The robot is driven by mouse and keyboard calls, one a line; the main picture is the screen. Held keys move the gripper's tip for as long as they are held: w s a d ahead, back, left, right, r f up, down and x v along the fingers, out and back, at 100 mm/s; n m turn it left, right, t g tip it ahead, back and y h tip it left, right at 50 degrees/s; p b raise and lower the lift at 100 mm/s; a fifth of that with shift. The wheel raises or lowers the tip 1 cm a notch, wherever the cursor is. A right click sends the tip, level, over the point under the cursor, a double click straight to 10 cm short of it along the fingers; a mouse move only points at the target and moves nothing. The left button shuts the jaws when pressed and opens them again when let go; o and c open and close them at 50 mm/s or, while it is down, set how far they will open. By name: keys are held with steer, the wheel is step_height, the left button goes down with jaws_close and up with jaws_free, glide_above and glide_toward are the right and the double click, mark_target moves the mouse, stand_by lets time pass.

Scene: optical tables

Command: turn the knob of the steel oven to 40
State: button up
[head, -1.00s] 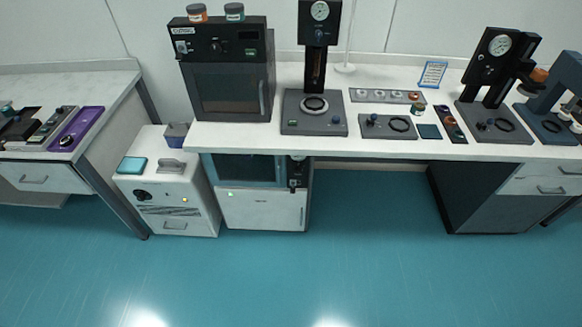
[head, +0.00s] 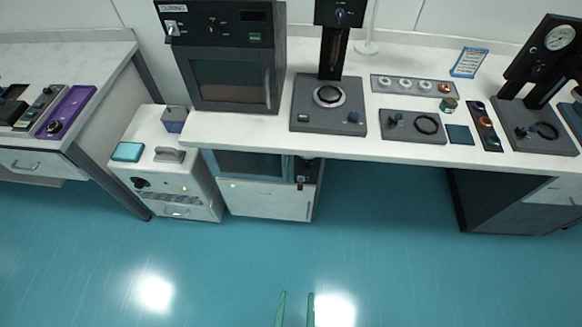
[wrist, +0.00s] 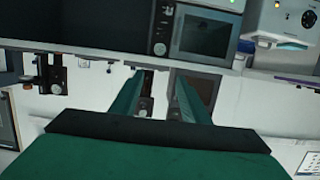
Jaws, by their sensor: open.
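The steel-framed oven with a dark window (head: 245,164) stands under the bench. Its narrow dark control panel (head: 304,171) is at its right side; the bench top hides its upper part. In the upside-down wrist view the oven window (wrist: 205,35) is at the top, with a round knob (wrist: 160,48) on the panel to its left. The knob's setting is too small to read. My gripper (head: 296,298) is open and empty, low over the floor in the head view, well apart from the oven. Its two green fingers (wrist: 160,85) show in the wrist view.
The blue floor (head: 400,240) in front is clear.

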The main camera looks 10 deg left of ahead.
steer(key=w+f, duration=0.8)
steer(key=f, duration=0.1)
steer(key=t, duration=0.3)
glide_toward(307, 171)
steer(key=shift+n, duration=0.4)
steer(key=w, duration=0.8)
steer(key=shift+w+r, duration=0.1)
steer(key=shift+w, duration=0.1)
jaws_close()
steer(key=c, duration=1.1)
jaws_free()
